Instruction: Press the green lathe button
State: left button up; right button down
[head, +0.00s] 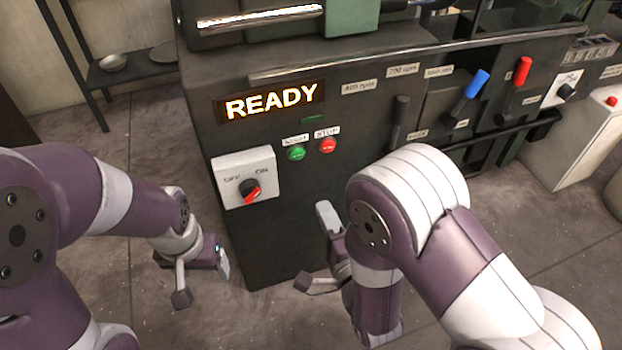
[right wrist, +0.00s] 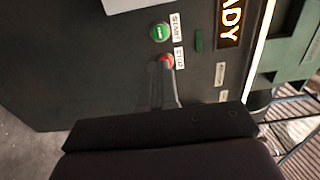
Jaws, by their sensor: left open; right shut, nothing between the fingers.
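The green START button (head: 296,153) is on the dark front panel of the lathe, left of the red STOP button (head: 327,146). In the right wrist view the green button (right wrist: 159,32) is unobstructed, and the red button (right wrist: 166,61) is partly covered by my right fingers. My right gripper (head: 327,212) is shut and empty, below the two buttons in the head view; its fingers (right wrist: 161,85) point toward the panel. I cannot tell how far the tips are from it. My left gripper (head: 223,264) is open and empty, low at the left of the lathe.
A lit READY sign (head: 271,101) sits above the buttons. An OFF/ON switch box (head: 244,177) protrudes left of them. Blue (head: 476,84) and red (head: 522,71) levers stick out at right. A shelf (head: 130,73) with a bowl stands at the back left.

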aim_at(298, 155)
jog(key=x, duration=1.3)
jog(key=shift+w, duration=0.2)
jog(key=shift+a, duration=0.1)
